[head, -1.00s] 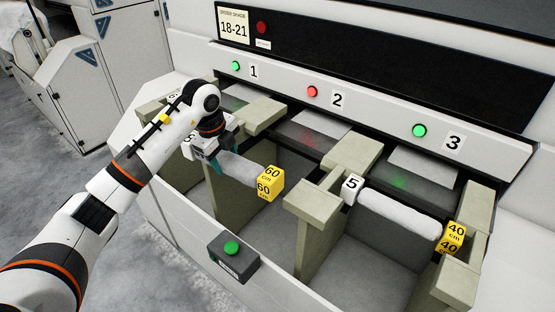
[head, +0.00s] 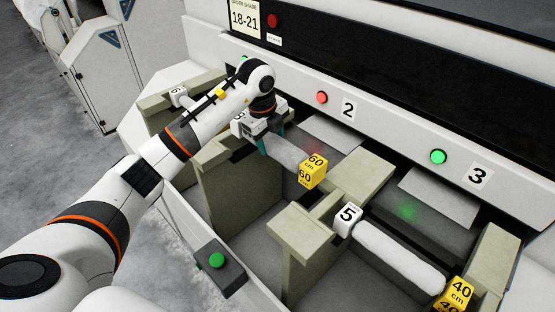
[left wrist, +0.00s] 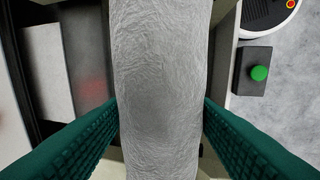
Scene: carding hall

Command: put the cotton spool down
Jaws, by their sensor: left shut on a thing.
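The cotton spool (head: 285,150) is a whitish roll with a yellow "60 cm" cube (head: 313,171) on its right end. My left gripper (head: 265,142) is shut on it near its other end. The spool is over the middle bay, below the red light and number 2. I cannot tell whether it touches anything beneath. In the left wrist view, the spool (left wrist: 160,75) runs up the middle between the green fingers, and its ends are out of sight. My right gripper is not in view.
Another white roll (head: 400,256) lies in the right bay, between a "5" cube (head: 348,219) and a yellow "40 cm" cube (head: 458,293). Beige dividers (head: 238,192) separate the bays. A green button box (head: 219,266) sits on the front rim.

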